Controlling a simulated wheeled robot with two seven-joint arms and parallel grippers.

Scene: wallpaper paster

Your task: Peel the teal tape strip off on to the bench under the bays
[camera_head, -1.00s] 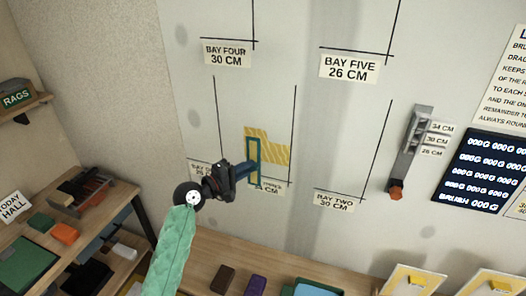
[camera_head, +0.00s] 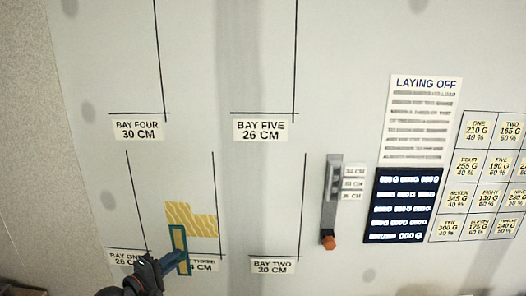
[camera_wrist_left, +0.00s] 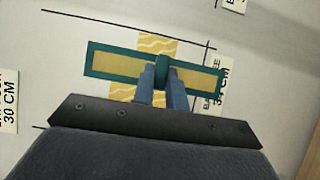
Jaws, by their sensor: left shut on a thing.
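The teal tape strip (camera_head: 178,236) is a narrow rectangle with a teal border and a yellowish middle. It stands upright in the head view, overlapping the lower left of a yellow wavy-patterned paper piece (camera_head: 204,224) on the wall. My left gripper (camera_head: 180,254) is shut on it from the lower left. In the left wrist view, the strip (camera_wrist_left: 115,62) lies crosswise in the fingers (camera_wrist_left: 162,75), gripped near its middle, with the yellow paper (camera_wrist_left: 158,43) behind it. I cannot tell whether the strip still touches the wall. My right gripper is not in view.
Black lines and bay labels, such as BAY FOUR (camera_head: 138,129), BAY FIVE (camera_head: 261,130) and BAY TWO (camera_head: 273,264), mark the wall. A grey wall device with an orange end (camera_head: 330,195) hangs to the right, beside a dark panel (camera_head: 404,206). The bench is out of the head view.

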